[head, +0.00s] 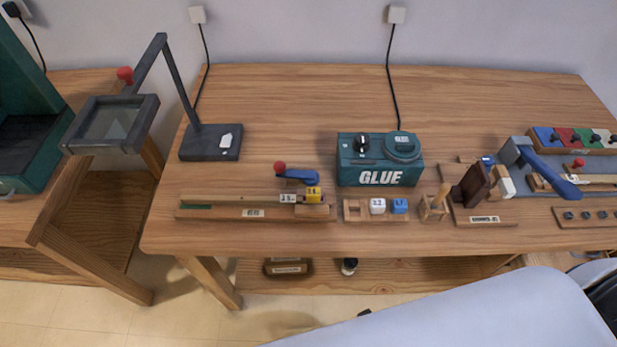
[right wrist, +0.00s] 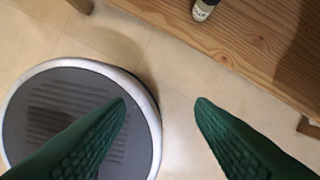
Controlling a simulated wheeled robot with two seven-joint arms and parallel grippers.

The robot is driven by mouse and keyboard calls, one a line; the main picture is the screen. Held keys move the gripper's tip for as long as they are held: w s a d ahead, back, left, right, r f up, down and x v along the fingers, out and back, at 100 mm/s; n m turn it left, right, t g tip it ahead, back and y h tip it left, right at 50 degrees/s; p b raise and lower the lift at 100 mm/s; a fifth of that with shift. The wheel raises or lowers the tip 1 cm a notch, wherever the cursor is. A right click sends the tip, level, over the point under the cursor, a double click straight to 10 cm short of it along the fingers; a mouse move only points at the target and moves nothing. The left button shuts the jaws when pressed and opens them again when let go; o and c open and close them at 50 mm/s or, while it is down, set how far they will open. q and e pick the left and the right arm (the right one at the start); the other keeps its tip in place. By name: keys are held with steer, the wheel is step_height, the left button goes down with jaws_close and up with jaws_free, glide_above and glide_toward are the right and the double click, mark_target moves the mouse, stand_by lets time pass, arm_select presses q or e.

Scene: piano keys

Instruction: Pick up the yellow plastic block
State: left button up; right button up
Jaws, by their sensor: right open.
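The yellow block (head: 313,194) is small and has dark marks on top. It sits near the right end of a long wooden holder (head: 225,213) on the table, beside a white block (head: 288,198). My right gripper (right wrist: 160,104) shows in the right wrist view as two green fingers, apart and empty, above the floor and below the table's level. The yellow block is not in the right wrist view. In the head view, part of an arm of mine crosses the lower right, with no gripper showing. My left gripper is not in view.
A red-knobbed blue lever (head: 300,176) stands just behind the yellow block. A green GLUE box (head: 379,160) is behind to the right. A small rack (head: 356,212) holds white and blue blocks. A grey lamp stand (head: 209,143) is at left. The table's back middle is clear.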

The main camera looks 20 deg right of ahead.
steer(key=w+a+r+p, duration=0.1)
steer(key=w+r, duration=0.2)
steer(key=r, duration=0.4)
steer(key=w+a+r+p, duration=0.1)
steer(key=w+r+p, duration=0.15)
steer(key=r, duration=0.35)
step_height(320, 180, up, 34)
steer(key=n+y+p, duration=0.4)
steer(key=n+p, duration=0.1)
steer(key=n, duration=0.7)
glide_above(312, 191)
steer(key=s+d, duration=0.1)
steer(key=d, duration=0.3)
steer(key=shift+g, duration=0.3)
steer(key=x, duration=0.2)
steer(key=p+x, duration=0.1)
steer(key=x, duration=0.3)
steer(key=shift+a, duration=0.35)
steer(key=p+x, duration=0.2)
steer(key=x, duration=0.2)
steer(key=shift+s+d+f, duration=0.1)
steer(key=shift+d+f, duration=0.05)
steer(key=shift+f, duration=0.55)
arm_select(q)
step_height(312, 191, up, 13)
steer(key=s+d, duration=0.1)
arm_select(e)
steer(key=c, duration=1.1)
